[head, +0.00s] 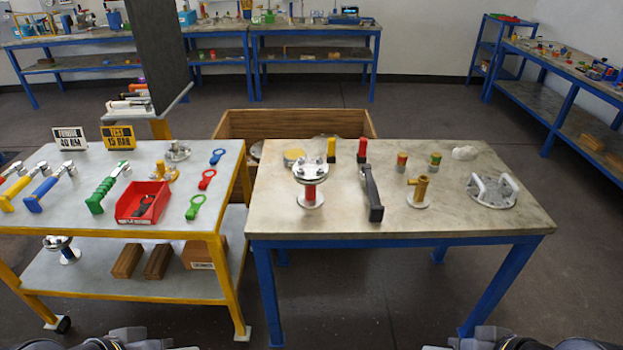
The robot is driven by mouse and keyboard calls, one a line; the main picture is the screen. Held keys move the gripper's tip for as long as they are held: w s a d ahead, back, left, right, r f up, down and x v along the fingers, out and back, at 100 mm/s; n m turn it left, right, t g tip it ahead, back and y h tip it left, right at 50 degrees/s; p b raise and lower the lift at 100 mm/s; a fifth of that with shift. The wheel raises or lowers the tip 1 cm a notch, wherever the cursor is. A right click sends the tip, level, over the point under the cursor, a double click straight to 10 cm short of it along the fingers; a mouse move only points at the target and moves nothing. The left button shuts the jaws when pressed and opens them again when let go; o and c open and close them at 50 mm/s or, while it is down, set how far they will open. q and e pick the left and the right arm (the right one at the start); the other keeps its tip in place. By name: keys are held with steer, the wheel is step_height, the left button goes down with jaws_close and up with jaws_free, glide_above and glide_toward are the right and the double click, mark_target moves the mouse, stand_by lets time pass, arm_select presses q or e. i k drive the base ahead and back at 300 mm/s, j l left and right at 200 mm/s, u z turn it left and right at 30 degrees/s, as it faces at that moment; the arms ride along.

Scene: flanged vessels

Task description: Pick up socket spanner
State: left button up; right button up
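I cannot tell for certain which tool is the socket spanner. On the left cart lie long-handled tools with metal heads: a yellow-handled one (13,193), a blue-handled one (41,193) and a green ribbed-handled one (102,194). Another tool with a red handle (10,170) is cut by the left edge. On the right table a black-handled tool (373,196) lies beside a flanged vessel (310,184) with a red stem. Only parts of my arms show at the bottom edge; neither gripper's fingers are visible.
The left cart (100,234) also holds a red bin (143,201), coloured rings and two signs. The right table (460,215) holds a brass fitting (419,189) and a two-handled flange (492,190). A wooden crate (290,122) stands behind. A floor gap separates cart and table.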

mark_target(376, 212)
steer(key=i+l, duration=0.35)
steer(key=i, duration=0.2)
steer(key=i+l, duration=0.3)
steer(key=i, duration=0.2)
steer(key=i+l, duration=0.35)
steer(key=i, duration=0.2)
